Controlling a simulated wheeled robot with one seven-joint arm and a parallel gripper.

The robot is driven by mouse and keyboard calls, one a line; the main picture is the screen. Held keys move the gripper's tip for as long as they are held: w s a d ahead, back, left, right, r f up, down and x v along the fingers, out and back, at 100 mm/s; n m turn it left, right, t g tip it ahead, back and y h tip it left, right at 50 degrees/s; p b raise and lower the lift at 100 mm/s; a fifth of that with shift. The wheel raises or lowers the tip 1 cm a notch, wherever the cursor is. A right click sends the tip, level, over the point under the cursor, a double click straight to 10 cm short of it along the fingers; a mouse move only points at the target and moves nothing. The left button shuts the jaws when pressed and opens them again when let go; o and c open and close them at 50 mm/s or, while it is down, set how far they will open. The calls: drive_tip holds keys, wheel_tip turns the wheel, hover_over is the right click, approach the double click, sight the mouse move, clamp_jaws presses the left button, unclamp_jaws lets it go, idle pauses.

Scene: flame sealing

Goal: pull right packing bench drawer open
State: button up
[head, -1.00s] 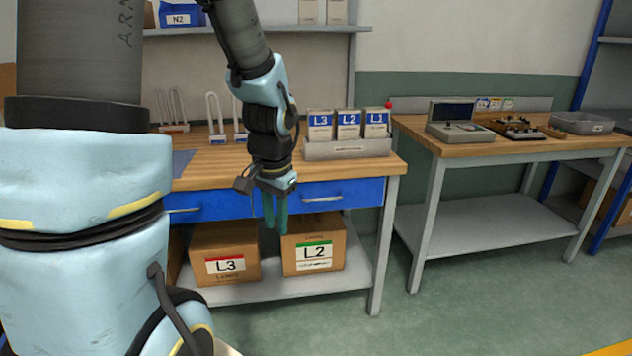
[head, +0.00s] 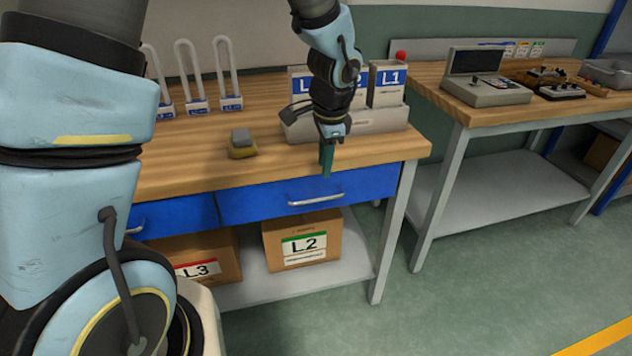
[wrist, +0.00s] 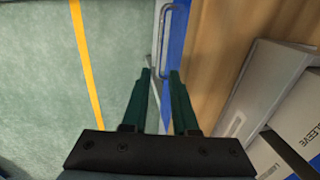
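The right packing bench drawer (head: 355,187) has a blue front under the wooden top and looks shut. Its silver bar handle (head: 316,201) runs along the front. The handle also shows at the top of the wrist view (wrist: 163,42), ahead of the fingertips. My gripper (head: 327,174) points down at the bench's front edge, above the handle in the head view. In the wrist view my gripper (wrist: 160,74) has its two green fingers apart with nothing between them. It does not hold the handle; whether a fingertip touches the drawer front cannot be told.
A grey rack (head: 375,122) with white L-labelled boxes stands on the bench beside my wrist. Carton L2 (head: 302,240) sits on the shelf below. The floor (head: 480,290) in front is clear at right.

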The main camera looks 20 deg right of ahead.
sight(322, 199)
drive_tip(key=f, duration=0.3)
drive_tip(key=w+f, duration=0.1)
drive_tip(key=f, duration=0.3)
drive_tip(key=w+f, duration=0.1)
drive_tip(key=f, duration=0.2)
drive_tip(key=shift+d+f+p, duration=0.1)
drive_tip(key=shift+f+p, duration=0.05)
drive_tip(key=shift+p, duration=0.15)
drive_tip(key=shift+c, duration=0.2)
clamp_jaws()
idle(0.9)
